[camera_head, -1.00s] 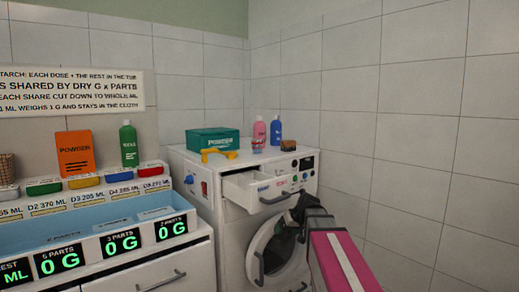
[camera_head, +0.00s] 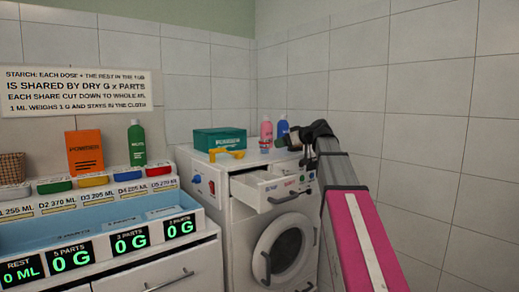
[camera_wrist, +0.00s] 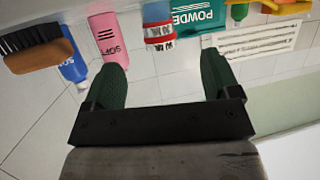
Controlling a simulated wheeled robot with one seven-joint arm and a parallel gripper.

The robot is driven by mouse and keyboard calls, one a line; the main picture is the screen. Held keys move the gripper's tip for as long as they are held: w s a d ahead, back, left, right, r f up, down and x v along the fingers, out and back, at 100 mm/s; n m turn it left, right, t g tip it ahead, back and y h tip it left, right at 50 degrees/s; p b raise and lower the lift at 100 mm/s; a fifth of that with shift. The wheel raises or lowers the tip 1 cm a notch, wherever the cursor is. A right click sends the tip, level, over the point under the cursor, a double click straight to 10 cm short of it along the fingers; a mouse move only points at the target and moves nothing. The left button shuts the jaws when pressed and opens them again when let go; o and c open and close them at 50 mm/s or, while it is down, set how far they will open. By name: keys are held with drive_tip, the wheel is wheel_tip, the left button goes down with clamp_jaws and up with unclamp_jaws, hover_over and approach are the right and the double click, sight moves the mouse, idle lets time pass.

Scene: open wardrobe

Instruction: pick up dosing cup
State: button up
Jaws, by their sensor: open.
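A small cup-like container (camera_wrist: 159,34) with a blue part and a red-and-white label, probably the dosing cup, shows upside down in the wrist view beside the pink bottle (camera_wrist: 104,36). In the head view it seems to stand in front of the pink bottle (camera_head: 266,131), too small to read clearly. My gripper (camera_wrist: 162,62) is open, with two dark green fingers and nothing between them. The container appears beyond the fingertips, roughly between them and apart. In the head view my gripper (camera_head: 303,134) is near the washer top's right side, partly hiding the blue bottle (camera_head: 282,128).
The washing machine (camera_head: 236,215) has its drawer (camera_head: 268,188) pulled out. A teal powder box (camera_head: 220,138) and yellow scoop (camera_head: 226,154) are on top. A brush (camera_wrist: 38,48) is at the wrist view's left. The dosing bench (camera_head: 95,222) stands left; tiled wall is behind.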

sight(267, 153)
drive_tip(key=x, duration=0.5)
drive_tip(key=shift+w+a, duration=0.2)
drive_tip(key=shift+a, duration=0.05)
drive_tip(key=shift+x, duration=2.6)
drive_tip(key=shift+w+d, duration=0.1)
drive_tip(key=shift+d, duration=0.1)
drive_tip(key=c, duration=1.1)
